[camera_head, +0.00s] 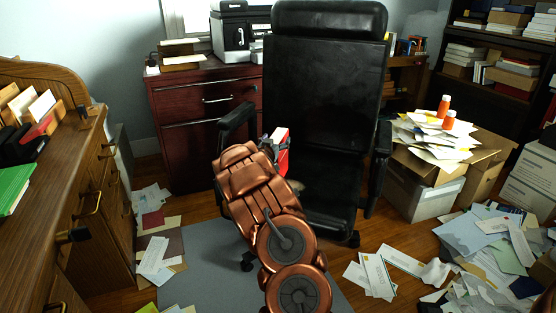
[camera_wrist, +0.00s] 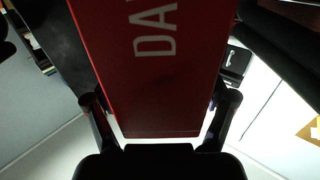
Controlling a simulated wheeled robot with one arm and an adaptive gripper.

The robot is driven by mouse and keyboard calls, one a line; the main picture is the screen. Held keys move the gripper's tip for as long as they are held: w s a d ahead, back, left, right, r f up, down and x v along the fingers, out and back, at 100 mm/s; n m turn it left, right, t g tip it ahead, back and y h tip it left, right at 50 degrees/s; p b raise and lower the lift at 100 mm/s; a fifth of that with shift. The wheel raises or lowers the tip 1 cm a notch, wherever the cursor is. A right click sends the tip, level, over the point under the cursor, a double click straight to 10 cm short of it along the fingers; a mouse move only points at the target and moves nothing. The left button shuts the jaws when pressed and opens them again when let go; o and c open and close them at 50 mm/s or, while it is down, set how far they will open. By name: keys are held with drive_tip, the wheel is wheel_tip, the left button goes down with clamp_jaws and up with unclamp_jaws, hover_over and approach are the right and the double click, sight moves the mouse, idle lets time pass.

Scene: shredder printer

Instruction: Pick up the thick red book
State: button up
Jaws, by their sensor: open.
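The thick red book (camera_head: 283,158) shows in the head view just beyond the end of my copper-coloured arm, in front of the black office chair. Its pale page edge faces up and its red side faces right; my arm hides its lower part. In the wrist view the red cover (camera_wrist: 150,70) with large white letters fills the middle. My gripper (camera_wrist: 160,112) is open, with one dark finger on each side of the book's near end. I cannot tell whether the fingers touch it. In the head view my gripper is mostly hidden behind my arm.
The black chair (camera_head: 325,90) stands right behind the book, its armrests on both sides. A wooden desk (camera_head: 60,220) is at left and a dark red cabinet (camera_head: 205,110) behind. Boxes topped with papers (camera_head: 435,140) stand at right. Loose papers (camera_head: 490,250) litter the floor.

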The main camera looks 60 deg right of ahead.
drive_tip(key=shift+r, duration=0.1)
clamp_jaws()
idle(0.8)
